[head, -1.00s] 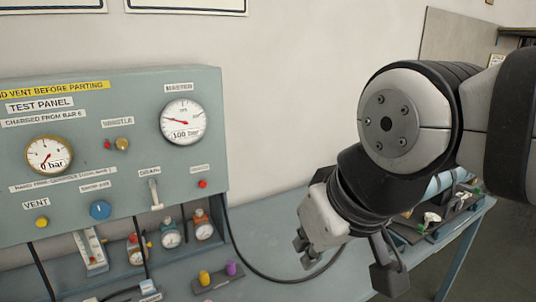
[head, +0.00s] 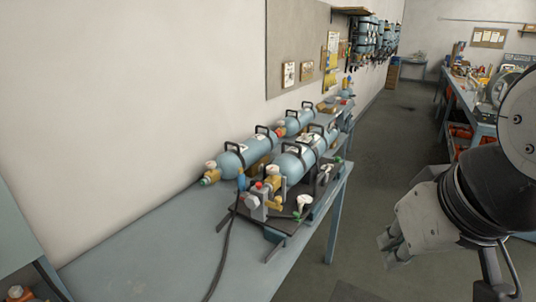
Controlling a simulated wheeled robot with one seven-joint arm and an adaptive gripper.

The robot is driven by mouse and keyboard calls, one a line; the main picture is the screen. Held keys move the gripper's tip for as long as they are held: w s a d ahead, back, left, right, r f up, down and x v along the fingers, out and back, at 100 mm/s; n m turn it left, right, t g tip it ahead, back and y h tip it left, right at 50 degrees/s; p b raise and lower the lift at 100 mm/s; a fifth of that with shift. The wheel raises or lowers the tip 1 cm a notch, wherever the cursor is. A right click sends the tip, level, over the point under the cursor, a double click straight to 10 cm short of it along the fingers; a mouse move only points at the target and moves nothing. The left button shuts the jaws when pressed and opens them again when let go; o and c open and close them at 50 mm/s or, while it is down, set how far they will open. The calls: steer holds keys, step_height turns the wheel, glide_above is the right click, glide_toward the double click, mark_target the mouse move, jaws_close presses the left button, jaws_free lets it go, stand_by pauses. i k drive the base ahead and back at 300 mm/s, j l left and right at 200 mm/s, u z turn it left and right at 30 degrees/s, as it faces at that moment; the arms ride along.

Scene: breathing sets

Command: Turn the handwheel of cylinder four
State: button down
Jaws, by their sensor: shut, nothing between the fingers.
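Several light-blue cylinders lie on the bench in the head view. The nearer right cylinder (head: 302,157) lies on a dark cradle, with a brass valve (head: 273,182) at its near end. The nearer left cylinder (head: 236,160) has a pale round knob (head: 210,165) at its near end. No number is legible, so I cannot tell which is cylinder four. My gripper (head: 388,250) is at the right, to the right of the bench and apart from the cylinders. It is shut and empty.
The blue-grey bench (head: 140,247) has clear top at the left. A black hose (head: 222,258) crosses it from the fitting at the cylinders. Open floor (head: 375,170) runs between this bench and another cluttered bench (head: 478,112) at the right.

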mark_target(272, 170)
steer(key=u, duration=0.3)
steer(key=i+l+u, duration=0.25)
steer(key=u, duration=0.2)
steer(key=i+l+u, duration=0.15)
steer(key=l+u, duration=0.3)
steer(key=i+l, duration=0.15)
steer(key=l, duration=0.3)
steer(key=i+l+u, duration=0.15)
steer(key=l, duration=0.8)
steer(key=i+u, duration=0.05)
